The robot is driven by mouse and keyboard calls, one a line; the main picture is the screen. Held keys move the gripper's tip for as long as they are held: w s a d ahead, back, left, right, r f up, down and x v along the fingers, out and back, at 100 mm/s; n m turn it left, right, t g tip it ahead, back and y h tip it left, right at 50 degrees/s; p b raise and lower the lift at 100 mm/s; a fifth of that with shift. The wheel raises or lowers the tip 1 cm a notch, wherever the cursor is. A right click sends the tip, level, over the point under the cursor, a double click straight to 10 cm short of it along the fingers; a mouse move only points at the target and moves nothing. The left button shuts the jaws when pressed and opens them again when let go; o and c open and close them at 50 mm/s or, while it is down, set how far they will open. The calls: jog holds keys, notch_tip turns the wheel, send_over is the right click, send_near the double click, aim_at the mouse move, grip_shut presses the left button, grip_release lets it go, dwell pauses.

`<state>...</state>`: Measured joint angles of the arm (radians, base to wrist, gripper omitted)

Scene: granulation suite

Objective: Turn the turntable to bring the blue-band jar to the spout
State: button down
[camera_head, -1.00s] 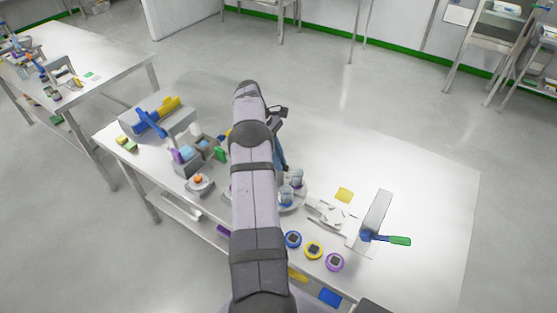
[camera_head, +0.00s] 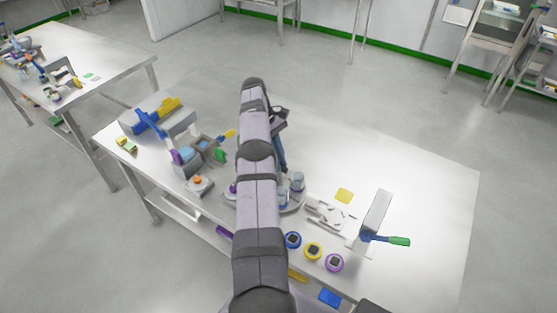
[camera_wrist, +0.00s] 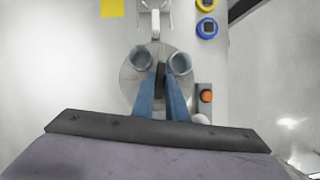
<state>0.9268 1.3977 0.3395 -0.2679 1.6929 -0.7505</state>
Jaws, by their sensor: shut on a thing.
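The round grey turntable (camera_wrist: 128,88) lies below my gripper in the wrist view; part of its rim (camera_head: 300,204) shows right of my arm in the head view. Two clear, bluish jars stand on it, one at left (camera_wrist: 141,58) and one at right (camera_wrist: 180,63) in the wrist view. I cannot tell their bands. My gripper (camera_wrist: 161,76) reaches between them, its blue fingers shut on a dark upright part over the turntable, mostly hidden by the fingers. A purple-marked item (camera_head: 232,188) shows left of my arm. I cannot clearly identify the spout.
Blue (camera_head: 292,240), yellow (camera_head: 313,250) and purple (camera_head: 334,262) ringed pieces lie near the table's front edge. A white bracket-like fixture (camera_head: 330,213) and a green-handled stand (camera_head: 377,215) are to the right. An orange-button box (camera_head: 199,185) is at left. The back right table is clear.

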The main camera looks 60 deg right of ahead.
jog(key=shift+r, duration=0.1)
jog(key=c, duration=1.8)
grip_release()
jog(key=shift+o, duration=0.2)
jog(key=shift+r, duration=0.5)
notch_tip(320, 180, up, 9)
jog(key=p, duration=0.6)
jog(key=shift+c, duration=0.3)
